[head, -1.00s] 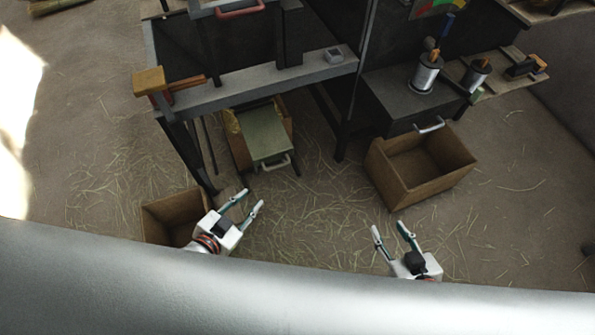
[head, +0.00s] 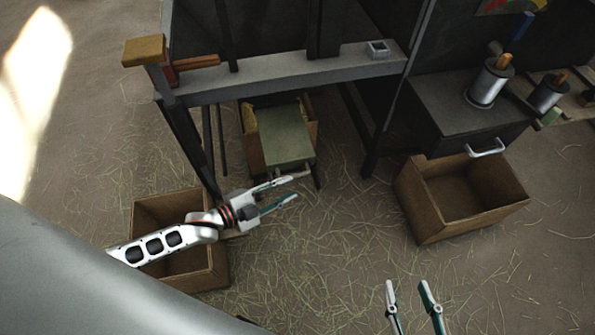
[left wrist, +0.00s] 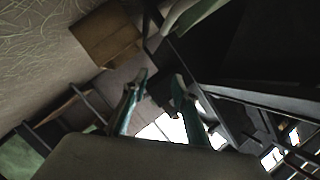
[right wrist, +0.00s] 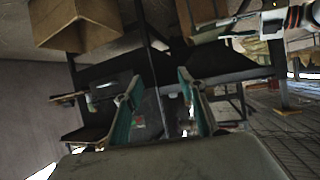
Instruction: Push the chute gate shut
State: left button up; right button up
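A green flat panel (head: 285,137) with a pale handle at its front edge slopes out under the workbench in the head view. It looks like the chute gate, but I cannot tell for certain. My left gripper (head: 300,185) is open and empty, at the panel's front edge. Its upper finger overlaps the handle in the picture; I cannot tell whether they touch. The left wrist view also shows its spread fingers (left wrist: 160,77). My right gripper (head: 407,284) is open and empty, low in the head view over the floor, well away from the panel.
A wooden box (head: 205,279) lies beneath my left forearm. Dark bench legs (head: 372,150) flank the panel. The straw-strewn floor (head: 330,250) between the boxes is clear.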

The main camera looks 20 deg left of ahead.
pick_arm(q)
jog(key=m+b, duration=0.2)
jog(key=b, duration=0.1)
send_near(295, 174)
jog(key=d+f, duration=0.2)
jog(key=x, duration=0.2)
jog(key=b+x, duration=0.1)
jog(key=x, duration=0.2)
jog(key=w+a+x, duration=0.1)
jog(key=x, duration=0.2)
jog(key=shift+w+r+b, duration=0.2)
jog(key=shift+r+b, duration=0.1)
jog(key=shift+r, duration=0.05)
jog(key=shift+w, duration=0.1)
pick_arm(e)
jog(key=a, duration=0.1)
jog(key=a+f+m, duration=0.1)
jog(key=a, duration=0.1)
jog(key=shift+s+a+m+y, duration=0.2)
jog(key=shift+m+y, duration=0.1)
jog(key=shift+y, duration=0.1)
pick_arm(q)
grip_shut()
